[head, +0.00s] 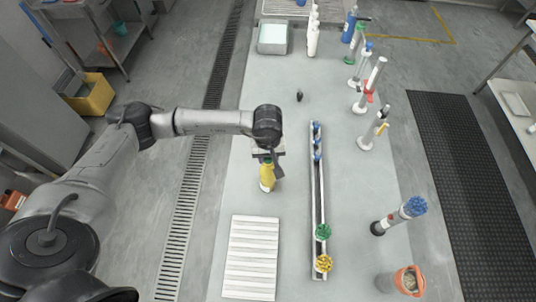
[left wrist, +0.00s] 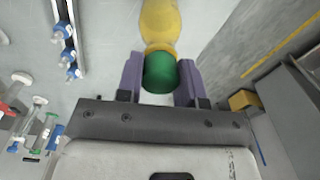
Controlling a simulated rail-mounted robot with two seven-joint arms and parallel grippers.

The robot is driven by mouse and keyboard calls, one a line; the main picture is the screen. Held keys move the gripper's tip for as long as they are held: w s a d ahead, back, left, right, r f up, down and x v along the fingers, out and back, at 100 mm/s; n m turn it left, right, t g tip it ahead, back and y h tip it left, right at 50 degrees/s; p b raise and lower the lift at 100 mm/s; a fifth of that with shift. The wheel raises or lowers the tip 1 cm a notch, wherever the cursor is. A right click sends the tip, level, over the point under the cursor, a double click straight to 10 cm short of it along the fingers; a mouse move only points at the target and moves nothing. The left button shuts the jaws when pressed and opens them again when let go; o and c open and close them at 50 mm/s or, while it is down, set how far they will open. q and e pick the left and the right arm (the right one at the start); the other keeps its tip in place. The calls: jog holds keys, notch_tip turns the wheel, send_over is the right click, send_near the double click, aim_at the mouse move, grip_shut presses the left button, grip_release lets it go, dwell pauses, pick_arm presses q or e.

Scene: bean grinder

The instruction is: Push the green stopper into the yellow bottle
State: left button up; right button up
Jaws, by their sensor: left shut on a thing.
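The yellow bottle (head: 267,180) stands on the long grey table, directly below my left gripper (head: 267,154). In the left wrist view the green stopper (left wrist: 160,73) sits between the two purple fingers of my left gripper (left wrist: 160,78), which are shut on it. The yellow bottle (left wrist: 160,25) lies straight beyond the stopper, its neck lined up with it. The stopper appears to meet the bottle's mouth; how deep it sits cannot be told. My right gripper is not in view.
A long narrow rack (head: 318,195) with blue, green and yellow pieces stands right of the bottle. A white slatted mat (head: 252,258) lies nearer. Several cylinders and stands line the right side, with a bucket (head: 408,281) at front right.

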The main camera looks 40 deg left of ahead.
pick_arm(q)
jog(key=shift+f, duration=0.3)
jog(key=o, duration=1)
jog(key=shift+r, duration=0.15)
notch_tip(320, 180, up, 14)
jog(key=shift+f+b, duration=0.15)
jog(key=shift+b, duration=0.55)
